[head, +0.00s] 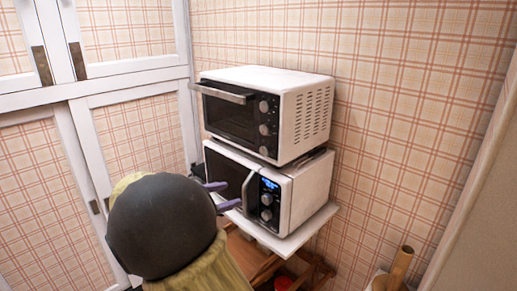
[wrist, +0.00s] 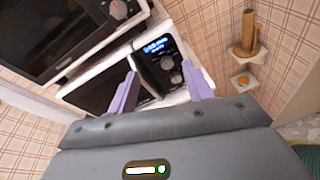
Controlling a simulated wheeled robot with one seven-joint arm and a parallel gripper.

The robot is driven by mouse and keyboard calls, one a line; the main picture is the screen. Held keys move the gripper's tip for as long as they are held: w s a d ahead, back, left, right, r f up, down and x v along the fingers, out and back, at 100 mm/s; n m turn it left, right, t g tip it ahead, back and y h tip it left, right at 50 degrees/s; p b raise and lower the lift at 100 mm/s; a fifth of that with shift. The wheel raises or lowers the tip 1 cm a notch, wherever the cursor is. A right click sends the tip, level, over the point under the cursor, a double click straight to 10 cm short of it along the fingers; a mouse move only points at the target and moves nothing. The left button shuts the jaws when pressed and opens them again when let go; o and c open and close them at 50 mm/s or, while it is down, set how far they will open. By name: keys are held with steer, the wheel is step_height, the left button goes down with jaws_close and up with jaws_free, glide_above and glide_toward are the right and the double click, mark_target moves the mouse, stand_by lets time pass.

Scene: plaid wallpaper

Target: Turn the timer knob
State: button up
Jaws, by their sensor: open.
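A white microwave (head: 310,190) with a dark front stands on a white shelf. Its control panel has a lit blue display (head: 269,184), an upper knob (head: 266,199) and a lower knob (head: 266,214). In the wrist view, the upper knob (wrist: 167,63) and lower knob (wrist: 175,77) show between my fingers. A white toaster oven (head: 310,112) sits above, with three knobs, the lowest knob (head: 264,151) nearest the microwave. I cannot read which knob is the timer. My gripper (head: 228,195) is open and empty in front of the microwave, apparently clear of the knobs.
The microwave handle (head: 248,192) stands out left of its panel. The toaster oven handle (head: 224,93) juts forward above. A plaid wall (head: 400,120) is on the right, and white-framed cupboard doors (head: 130,93) are on the left. A brown cylindrical object (head: 401,262) stands lower right.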

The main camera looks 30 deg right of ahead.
mark_target(263, 151)
step_height(263, 151, up, 5)
steer(key=w+a+n+t+h, duration=0.1)
steer(key=w+a+h, duration=0.1)
steer(key=a, duration=0.1)
steer(key=shift+r+t, duration=0.15)
steer(key=shift+t, duration=0.15)
steer(key=shift+w+d, duration=0.15)
steer(key=p+x, duration=0.5)
steer(key=x, duration=1.2)
steer(key=shift+d, duration=0.2)
steer(key=c, duration=1)
